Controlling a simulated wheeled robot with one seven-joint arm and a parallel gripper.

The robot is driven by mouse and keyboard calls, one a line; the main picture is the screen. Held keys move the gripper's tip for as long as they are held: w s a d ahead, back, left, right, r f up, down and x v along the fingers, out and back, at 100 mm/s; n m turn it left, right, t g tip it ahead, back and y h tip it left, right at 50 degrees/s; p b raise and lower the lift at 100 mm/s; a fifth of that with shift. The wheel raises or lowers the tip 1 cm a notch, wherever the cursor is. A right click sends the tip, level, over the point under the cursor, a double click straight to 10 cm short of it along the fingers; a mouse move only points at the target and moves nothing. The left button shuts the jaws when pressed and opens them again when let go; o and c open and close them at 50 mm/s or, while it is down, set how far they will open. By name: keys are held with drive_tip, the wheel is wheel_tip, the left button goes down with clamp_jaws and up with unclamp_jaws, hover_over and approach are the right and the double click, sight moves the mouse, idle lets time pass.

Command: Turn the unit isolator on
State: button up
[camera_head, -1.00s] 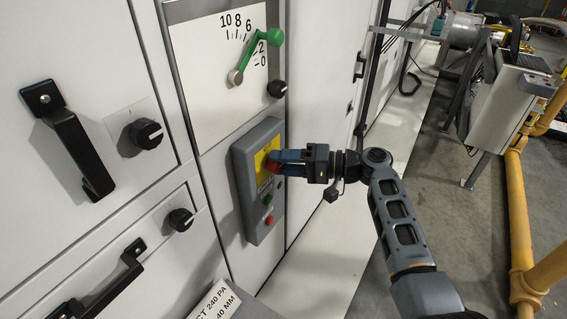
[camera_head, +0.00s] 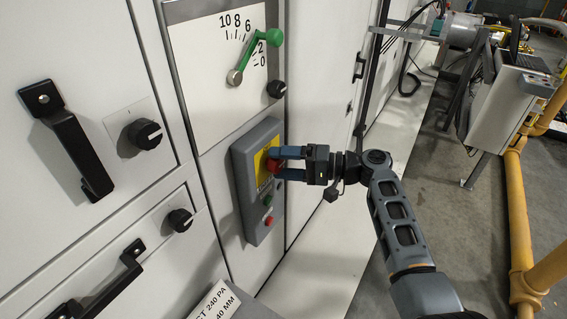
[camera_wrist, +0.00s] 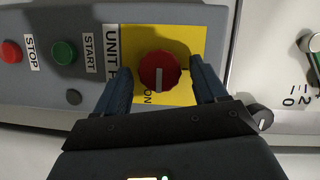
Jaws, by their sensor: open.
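The unit isolator is a red rotary knob (camera_wrist: 160,71) on a yellow plate (camera_wrist: 192,45), on a grey control box (camera_head: 243,180) fixed to the cabinet front. In the wrist view a light bar on the knob runs roughly up and down, with its lower end near the word "ON". My gripper (camera_wrist: 161,85) is open, with one blue finger on each side of the knob. Small gaps show between the fingers and the knob in the wrist view. In the head view the knob (camera_head: 274,166) sits between the fingertips, partly hidden by them.
A green START button (camera_wrist: 64,53) and a red STOP button (camera_wrist: 11,52) share the box. Above it is a dial panel with a green lever (camera_head: 257,55) and a black knob (camera_head: 277,89). Black drawer handles (camera_head: 75,145) stick out at left.

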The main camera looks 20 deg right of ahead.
drive_tip(key=v, duration=0.7)
drive_tip(key=shift+s+d, duration=0.25)
drive_tip(key=shift+d, duration=0.05)
idle(0.3)
